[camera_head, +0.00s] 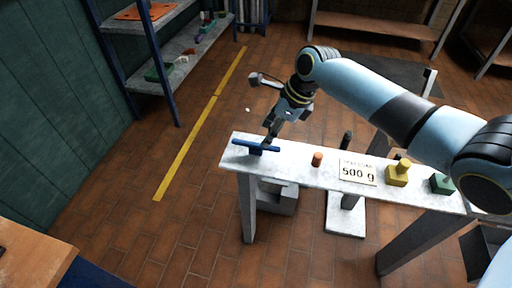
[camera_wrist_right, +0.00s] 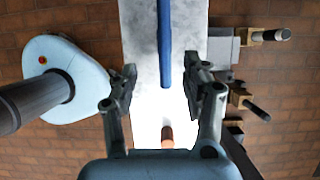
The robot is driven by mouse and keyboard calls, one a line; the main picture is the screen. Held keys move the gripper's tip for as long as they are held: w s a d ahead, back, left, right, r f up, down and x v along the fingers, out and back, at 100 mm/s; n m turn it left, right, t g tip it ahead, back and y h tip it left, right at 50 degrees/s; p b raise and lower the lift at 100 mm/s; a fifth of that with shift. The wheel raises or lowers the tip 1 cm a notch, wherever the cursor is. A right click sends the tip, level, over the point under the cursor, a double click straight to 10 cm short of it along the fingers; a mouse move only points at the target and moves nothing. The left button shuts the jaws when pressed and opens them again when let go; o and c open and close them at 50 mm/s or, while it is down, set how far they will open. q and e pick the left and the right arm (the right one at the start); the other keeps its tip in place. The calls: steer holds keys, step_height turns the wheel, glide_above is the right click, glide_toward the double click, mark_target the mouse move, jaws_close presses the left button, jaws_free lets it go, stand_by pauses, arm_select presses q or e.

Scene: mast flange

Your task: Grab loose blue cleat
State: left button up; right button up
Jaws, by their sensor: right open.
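The blue cleat (camera_head: 256,147) is a long blue bar lying at the left end of the narrow pale bench (camera_head: 290,163). In the right wrist view the blue cleat (camera_wrist_right: 164,45) runs from the top edge down to between the finger tips. My right gripper (camera_head: 269,138) is over the cleat's right part in the head view. In the wrist view the right gripper (camera_wrist_right: 160,78) is open, with one finger on each side of the bar's near end and a gap on both sides. Its height above the bar is hard to tell. My left gripper is out of view.
An orange peg (camera_head: 317,159), a "500 g" sign (camera_head: 357,172), a yellow knobbed block (camera_head: 398,175) and a green block (camera_head: 442,184) stand along the bench to the right. A shelf rack (camera_head: 182,55) stands at the back left. The floor left of the bench is clear.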

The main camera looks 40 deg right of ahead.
mark_target(256, 148)
steer(key=x, duration=0.2)
steer(key=b+x, duration=0.1)
steer(key=x, duration=0.2)
steer(key=b+x, duration=0.1)
steer(key=x, duration=0.1)
steer(key=shift+w+d+f, duration=0.2)
steer(key=shift+w, duration=0.15)
jaws_close()
